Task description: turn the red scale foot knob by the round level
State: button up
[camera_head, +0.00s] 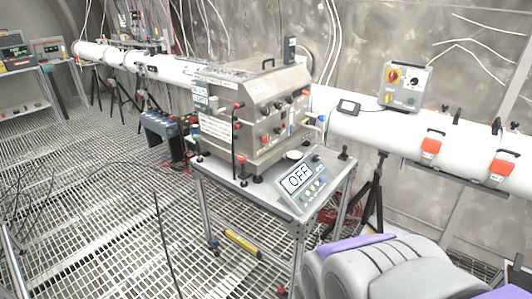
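A steel box instrument (262,105) with several red and black knobs stands on a small metal table (222,176). A sloped grey panel (318,185) with a display reading OFF (297,178) sits at the table's front right. A small round white-topped piece (294,155) lies between box and panel; I cannot tell whether it is the round level. A small red knob-like piece (243,159) shows at the box's lower front; I cannot tell whether it is the scale foot knob. Small dark feet (258,179) show below the box. My gripper is not in view.
A white pipe (455,145) runs behind the table, carrying a grey control box (404,87) and orange-red blocks (430,147). A black tripod (372,195) stands at right. A yellow cylinder (242,243) lies below the table. The grating floor (110,220) at left is mostly clear.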

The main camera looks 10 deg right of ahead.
aim_at(242, 160)
jog(key=i+l+u, duration=0.2)
jog(key=i, duration=0.15)
jog(key=i+u, duration=0.2)
jog(key=i, duration=0.2)
jog(key=i+l+u, duration=0.2)
jog(key=i+l, duration=0.05)
jog(key=i, duration=0.1)
